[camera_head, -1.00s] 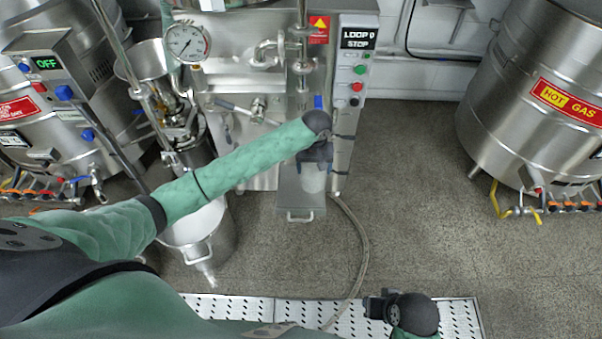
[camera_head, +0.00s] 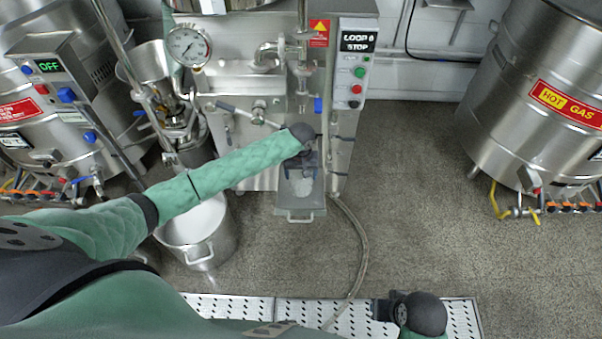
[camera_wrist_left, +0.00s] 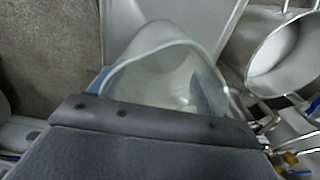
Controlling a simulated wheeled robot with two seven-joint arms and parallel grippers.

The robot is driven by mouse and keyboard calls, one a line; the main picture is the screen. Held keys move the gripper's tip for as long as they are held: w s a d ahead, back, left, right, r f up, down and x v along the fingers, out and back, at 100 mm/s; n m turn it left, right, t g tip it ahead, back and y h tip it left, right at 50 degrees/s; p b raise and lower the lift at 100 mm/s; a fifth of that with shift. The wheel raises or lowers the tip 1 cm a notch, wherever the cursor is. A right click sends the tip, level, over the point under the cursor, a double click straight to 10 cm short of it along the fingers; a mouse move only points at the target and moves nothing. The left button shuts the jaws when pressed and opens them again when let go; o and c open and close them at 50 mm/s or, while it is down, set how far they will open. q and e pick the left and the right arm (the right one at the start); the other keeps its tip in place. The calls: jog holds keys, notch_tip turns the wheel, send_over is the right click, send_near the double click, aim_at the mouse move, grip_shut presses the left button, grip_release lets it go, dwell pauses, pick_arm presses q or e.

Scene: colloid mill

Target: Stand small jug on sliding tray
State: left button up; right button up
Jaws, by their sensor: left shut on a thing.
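The small jug (camera_head: 302,186) is a pale, translucent vessel, seen partly below my left gripper in the head view. In the left wrist view the jug (camera_wrist_left: 165,72) shows its wide open mouth close to the gripper. My left gripper (camera_head: 304,172) is shut on the jug. The sliding tray (camera_head: 302,212) is a grey metal tray with a front handle, low on the mill's front, with the jug over it. I cannot tell whether the jug touches the tray. My right gripper (camera_head: 382,309) is at the bottom, over the perforated plate; its fingers are unclear.
A steel pot (camera_head: 200,240) with white contents stands left of the tray. A hose (camera_head: 360,245) runs down to its right. The control panel (camera_head: 354,70) is above right. Floor is free toward the hot gas kettle (camera_head: 550,100).

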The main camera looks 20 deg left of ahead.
jog(key=shift+a+r, duration=0.1)
pick_arm(q)
jog(key=o, duration=1)
jog(key=shift+f, duration=0.15)
pick_arm(e)
jog(key=shift+r, duration=0.1)
pick_arm(q)
jog(key=shift+r, duration=0.35)
notch_tip(320, 180, up, 11)
jog(key=s+d+f+m+t+h, duration=0.1)
jog(key=s+d+f+m, duration=0.15)
jog(key=s+d, duration=0.55)
jog(key=s+d+f+m+h, duration=0.2)
jog(key=s+d+f, duration=0.2)
jog(key=s, duration=0.7)
jog(key=s+a+r+t, duration=0.1)
jog(key=s, duration=0.8)
jog(key=s+a+r+m, duration=0.1)
jog(key=s+a, duration=0.1)
jog(key=s, duration=0.7)
jog(key=shift+s+a+r+t+y+b, duration=0.15)
jog(key=shift+s+a+t+y+b, duration=0.15)
jog(key=shift+s+t+b, duration=0.15)
pick_arm(e)
jog(key=shift+w+a+f, duration=0.25)
jog(key=shift+a+f, duration=0.25)
jog(key=shift+f, duration=0.35)
